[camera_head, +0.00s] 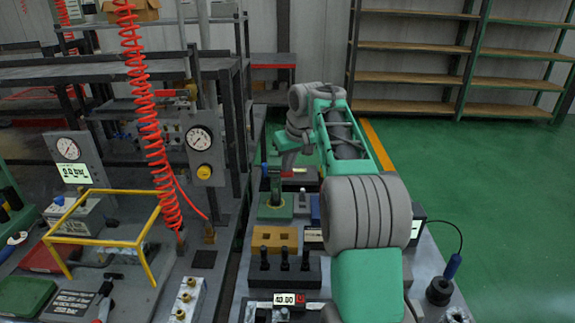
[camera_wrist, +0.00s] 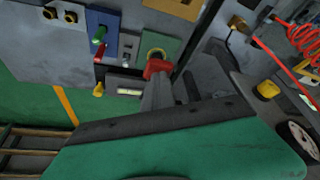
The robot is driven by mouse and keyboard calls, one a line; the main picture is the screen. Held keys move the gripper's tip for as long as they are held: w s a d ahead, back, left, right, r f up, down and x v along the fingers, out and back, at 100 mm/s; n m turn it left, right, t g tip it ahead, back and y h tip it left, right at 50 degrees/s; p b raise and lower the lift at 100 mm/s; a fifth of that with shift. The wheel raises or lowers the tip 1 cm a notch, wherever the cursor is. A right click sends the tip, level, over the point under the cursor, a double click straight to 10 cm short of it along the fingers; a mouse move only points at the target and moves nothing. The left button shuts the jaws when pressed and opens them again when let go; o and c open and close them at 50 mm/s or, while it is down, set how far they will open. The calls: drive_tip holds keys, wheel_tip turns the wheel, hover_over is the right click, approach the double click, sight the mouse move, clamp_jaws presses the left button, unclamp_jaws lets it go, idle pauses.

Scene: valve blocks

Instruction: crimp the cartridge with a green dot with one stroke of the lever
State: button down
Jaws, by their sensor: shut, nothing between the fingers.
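A green block with a yellow ring (camera_head: 275,211) stands on the bench and carries an upright post. A red handle, probably the lever's, shows in the wrist view (camera_wrist: 158,67) in front of the green block (camera_wrist: 171,45). My gripper (camera_wrist: 160,90) is shut and empty, its fingers close beside the red handle; I cannot tell whether they touch. In the head view my gripper (camera_head: 288,160) is partly hidden by my arm. A blue block (camera_wrist: 102,22) beside the green one holds a green cylinder (camera_wrist: 99,36) and a red piece (camera_wrist: 99,55). I cannot make out a green-dotted cartridge.
A yellow block (camera_head: 275,239) and a dark block with black pegs (camera_head: 284,270) stand nearer on the bench. A shelf frame with gauge (camera_head: 199,138) and a red coiled hose (camera_head: 150,120) are left. Green floor (camera_head: 480,190) is clear at right.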

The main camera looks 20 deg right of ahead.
drive_tip(key=shift+s+a+f+b, duration=0.1)
drive_tip(key=shift+s+f+b, duration=0.15)
drive_tip(key=shift+f+b, duration=0.3)
drive_tip(key=shift+s+a+f+b, duration=0.1)
drive_tip(key=shift+s+f+b, duration=0.15)
drive_tip(key=shift+f+b, duration=0.25)
drive_tip(key=shift+s+a+f+b, duration=0.1)
drive_tip(key=shift+s+f+b, duration=0.1)
drive_tip(key=shift+f+b, duration=0.35)
drive_tip(key=shift+s+a+f+b, duration=0.1)
drive_tip(key=shift+s+f+b, duration=0.1)
drive_tip(key=shift+f+b, duration=0.3)
drive_tip(key=shift+r, duration=0.1)
drive_tip(key=shift+s+a+f+b, duration=0.1)
drive_tip(key=shift+s+f+b, duration=0.15)
drive_tip(key=shift+f+b, duration=0.85)
drive_tip(key=shift+s+f+b, duration=0.2)
drive_tip(key=shift+f+b, duration=0.75)
drive_tip(key=shift+f, duration=0.1)
